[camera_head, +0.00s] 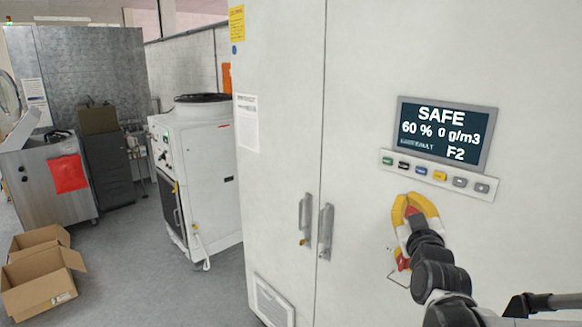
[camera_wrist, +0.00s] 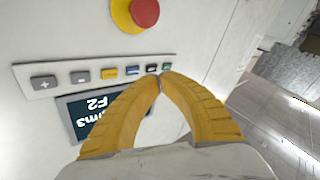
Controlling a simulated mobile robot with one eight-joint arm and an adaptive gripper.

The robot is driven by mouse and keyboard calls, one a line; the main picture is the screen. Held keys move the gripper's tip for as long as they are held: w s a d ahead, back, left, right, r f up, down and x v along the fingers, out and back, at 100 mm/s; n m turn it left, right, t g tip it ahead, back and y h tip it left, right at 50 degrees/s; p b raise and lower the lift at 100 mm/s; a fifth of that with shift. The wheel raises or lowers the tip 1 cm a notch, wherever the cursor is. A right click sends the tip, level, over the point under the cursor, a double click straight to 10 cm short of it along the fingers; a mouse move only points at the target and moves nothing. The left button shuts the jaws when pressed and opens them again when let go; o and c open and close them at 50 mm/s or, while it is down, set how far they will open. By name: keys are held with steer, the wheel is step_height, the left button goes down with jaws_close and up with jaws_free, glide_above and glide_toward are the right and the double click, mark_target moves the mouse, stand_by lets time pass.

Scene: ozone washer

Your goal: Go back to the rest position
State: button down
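My gripper (camera_head: 405,199) has yellow curved fingers and is in front of the white cabinet door, below the row of buttons in the head view. In the wrist view its two fingertips (camera_wrist: 160,78) meet, with only pale cabinet surface between the fingers. Nothing is held. A red emergency button (camera_wrist: 145,12) on a yellow base shows at the top of the wrist view, beyond the fingertips. In the head view red and yellow parts show around the fingers, and I cannot clearly separate them. Contact with the cabinet cannot be told.
The white cabinet (camera_head: 280,120) has a display (camera_head: 443,135) reading SAFE, a button strip (camera_head: 437,176) and two door handles (camera_head: 326,230). A white machine (camera_head: 205,165) stands to its left. Cardboard boxes (camera_head: 40,290) lie at the far left. Grey floor (camera_head: 150,280) is clear between.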

steer(key=s+a+f+g+y+b, duration=0.1)
steer(key=s+a+f+g+b, duration=0.2)
steer(key=s+f, duration=0.5)
steer(key=s+a+f+m+g+y+b, duration=0.1)
steer(key=s+a+f+g+b, duration=0.3)
steer(key=f, duration=1)
steer(key=s+a+f+m+g+y+b, duration=0.1)
steer(key=s+a+f+g+b, duration=0.3)
steer(key=s, duration=1)
step_height(320, 180, down, 7)
steer(key=a+y+b, duration=0.1)
steer(key=a+b, duration=0.1)
steer(key=b, duration=0.2)
steer(key=shift+r, duration=0.1)
